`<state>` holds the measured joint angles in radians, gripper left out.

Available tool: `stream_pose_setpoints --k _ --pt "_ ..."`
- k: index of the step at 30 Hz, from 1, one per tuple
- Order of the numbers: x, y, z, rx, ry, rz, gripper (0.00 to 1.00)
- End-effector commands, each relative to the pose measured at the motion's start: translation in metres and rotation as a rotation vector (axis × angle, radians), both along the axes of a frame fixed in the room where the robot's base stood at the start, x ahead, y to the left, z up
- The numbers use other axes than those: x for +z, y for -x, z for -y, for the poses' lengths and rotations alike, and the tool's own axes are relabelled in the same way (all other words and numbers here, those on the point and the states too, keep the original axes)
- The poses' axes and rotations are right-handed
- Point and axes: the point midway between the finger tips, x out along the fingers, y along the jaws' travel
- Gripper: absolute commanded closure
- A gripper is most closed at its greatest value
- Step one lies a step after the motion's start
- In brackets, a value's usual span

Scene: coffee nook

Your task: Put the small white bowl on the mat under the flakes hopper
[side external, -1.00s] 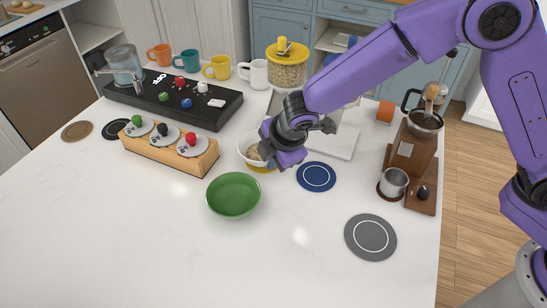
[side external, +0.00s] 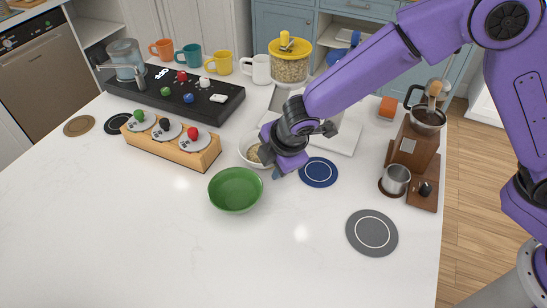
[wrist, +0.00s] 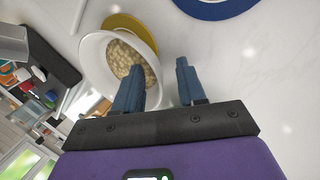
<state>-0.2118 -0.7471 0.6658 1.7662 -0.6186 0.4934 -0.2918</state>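The small white bowl (side external: 246,144) stands left of my gripper in the side view, partly hidden behind it. The wrist view shows beige flakes inside the bowl (wrist: 88,62). A yellow mat (wrist: 122,21) shows beyond the bowl's rim; whether the bowl rests on it is unclear. My gripper (wrist: 160,66) is open, with one finger over the bowl's near side and the other outside the rim; I cannot tell whether either touches. In the side view my gripper (side external: 280,168) is low over the counter. The flakes hopper (side external: 290,64), clear with a yellow top, stands behind.
A green bowl (side external: 235,190) stands just in front of my gripper. A blue mat (side external: 318,172) lies to the right and a grey mat (side external: 372,234) nearer the front. A wooden box with knobs (side external: 170,145) is left, a brown coffee grinder (side external: 412,155) right. The front counter is clear.

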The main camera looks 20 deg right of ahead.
Motion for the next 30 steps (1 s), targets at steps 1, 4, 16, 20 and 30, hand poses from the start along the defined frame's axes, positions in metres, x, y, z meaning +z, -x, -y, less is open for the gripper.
stream_pose_setpoints --k 1,4,16,20,30 --pt "0.001 -0.001 0.000 -0.001 -0.002 0.002 0.60" --pt "0.001 -0.002 0.000 -0.002 -0.004 0.003 0.60" --pt "0.032 0.010 0.001 -0.001 -0.009 0.006 0.60" --pt "0.056 0.020 0.003 -0.001 -0.010 0.007 0.60" --pt "0.120 0.048 0.008 0.000 -0.009 0.006 0.60"
